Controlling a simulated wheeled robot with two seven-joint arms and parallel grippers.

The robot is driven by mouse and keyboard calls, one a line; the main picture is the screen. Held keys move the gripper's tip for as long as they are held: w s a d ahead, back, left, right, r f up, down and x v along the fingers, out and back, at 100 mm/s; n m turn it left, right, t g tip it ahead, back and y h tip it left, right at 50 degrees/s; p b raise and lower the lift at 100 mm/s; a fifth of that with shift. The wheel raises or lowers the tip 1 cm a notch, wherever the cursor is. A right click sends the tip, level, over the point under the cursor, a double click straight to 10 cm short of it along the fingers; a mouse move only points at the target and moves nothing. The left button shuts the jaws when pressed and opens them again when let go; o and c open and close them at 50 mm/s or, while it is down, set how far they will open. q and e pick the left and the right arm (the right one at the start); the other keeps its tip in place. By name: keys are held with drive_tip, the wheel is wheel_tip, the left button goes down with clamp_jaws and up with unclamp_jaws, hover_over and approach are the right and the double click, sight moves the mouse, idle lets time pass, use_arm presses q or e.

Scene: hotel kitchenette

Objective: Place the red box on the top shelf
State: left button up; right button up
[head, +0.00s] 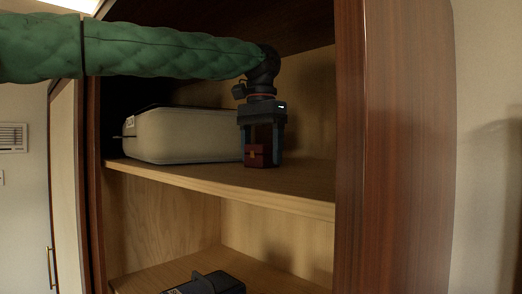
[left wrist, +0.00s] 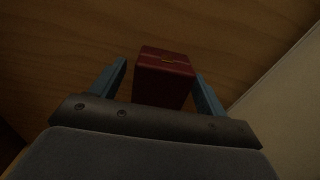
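The small dark red box (head: 257,157) with a gold-coloured clasp rests on the upper of the two visible cabinet shelves (head: 290,187). My left gripper (head: 262,155) points down over it, one blue-grey finger on each side. In the left wrist view the red box (left wrist: 164,78) sits between the fingertips of the left gripper (left wrist: 162,80). Narrow gaps show beside both fingers, so the gripper looks open around the box. My right gripper is not in view.
A large pale case (head: 180,135) lies on the same shelf, close to the gripper's left. A dark object (head: 208,284) sits on the shelf below. The cabinet's brown side panel (head: 385,150) bounds the right. Bare shelf lies right of the box.

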use_arm(q)
drive_tip(key=shift+r, duration=0.1)
drive_tip(key=shift+w+r, duration=0.1)
wheel_tip(320, 180, up, 6)
drive_tip(key=b, duration=0.3)
drive_tip(key=shift+r, duration=0.7)
